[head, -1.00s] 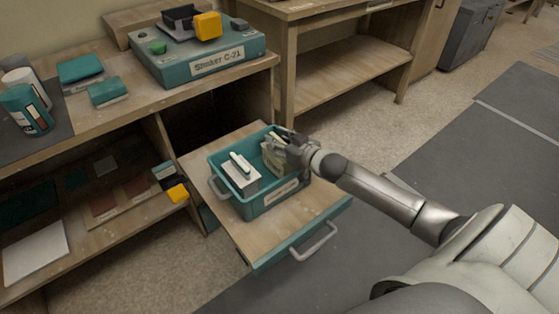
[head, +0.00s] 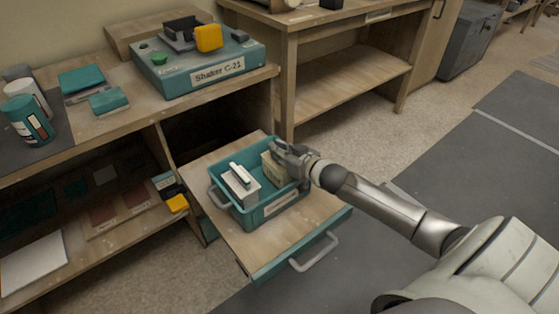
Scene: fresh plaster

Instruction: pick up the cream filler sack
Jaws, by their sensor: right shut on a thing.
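The cream filler sack (head: 274,170) is at the right end of a teal bin (head: 268,212), partly hidden by my right gripper (head: 283,154). My right gripper is shut on the sack, reaching in from the right over the bin's rim. The sack's lower part is hidden by the bin, so I cannot tell whether it touches the bin floor. My left gripper is not in view.
A white block-like item (head: 241,186) sits in the bin's left half. The bin stands on a pulled-out drawer (head: 240,237) with a metal handle (head: 314,252). A teal shaker (head: 200,70) stands on the bench above. Open floor lies to the right.

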